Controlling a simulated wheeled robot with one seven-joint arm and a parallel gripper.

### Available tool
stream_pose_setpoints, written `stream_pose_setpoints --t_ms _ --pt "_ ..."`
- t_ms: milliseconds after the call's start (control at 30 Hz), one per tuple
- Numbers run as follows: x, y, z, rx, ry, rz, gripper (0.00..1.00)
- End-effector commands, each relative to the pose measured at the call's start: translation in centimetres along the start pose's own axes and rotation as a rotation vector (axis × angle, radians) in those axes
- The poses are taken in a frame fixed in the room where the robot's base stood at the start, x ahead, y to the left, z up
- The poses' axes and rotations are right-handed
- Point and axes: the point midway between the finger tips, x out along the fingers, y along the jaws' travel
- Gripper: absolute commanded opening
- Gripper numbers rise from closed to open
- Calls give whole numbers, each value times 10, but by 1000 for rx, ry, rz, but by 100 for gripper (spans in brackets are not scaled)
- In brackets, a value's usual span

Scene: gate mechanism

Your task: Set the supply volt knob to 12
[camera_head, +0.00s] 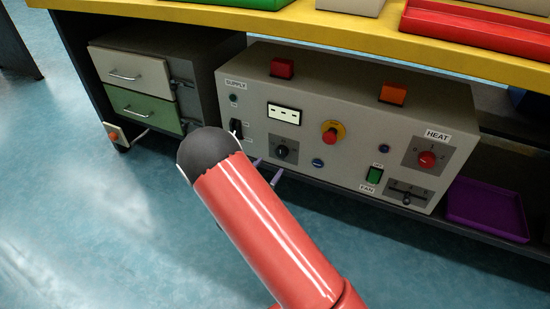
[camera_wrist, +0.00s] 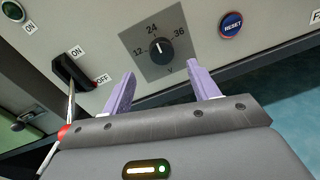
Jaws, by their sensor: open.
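The supply volt knob (camera_wrist: 160,53) is round and black on a grey square plate marked 12, 24, 36 and V. A small white mark on it seems to point up toward 24. It also shows on the control panel in the head view (camera_head: 281,150). My gripper (camera_wrist: 162,73) is open, with its two purple fingers apart and just below the knob in the wrist view. Nothing is between the fingers, and they do not appear to touch the knob. In the head view, my arm hides part of the gripper.
A black ON/OFF rocker switch (camera_wrist: 72,72) is left of the knob, and a blue RESET button (camera_wrist: 231,25) is right of it. A red emergency button (camera_head: 332,133) is on the same panel (camera_head: 340,90). The yellow tabletop (camera_head: 300,28) overhangs above. Open floor lies in front.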

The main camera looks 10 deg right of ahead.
Motion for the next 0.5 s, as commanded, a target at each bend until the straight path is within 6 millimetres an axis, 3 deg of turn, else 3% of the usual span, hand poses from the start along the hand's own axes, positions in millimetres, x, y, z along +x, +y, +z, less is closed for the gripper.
stream_pose_setpoints --t_ms 300,500 --pt "51 -2 0 2 -1 -6 60" --pt "69 -2 0 1 0 -5 60"
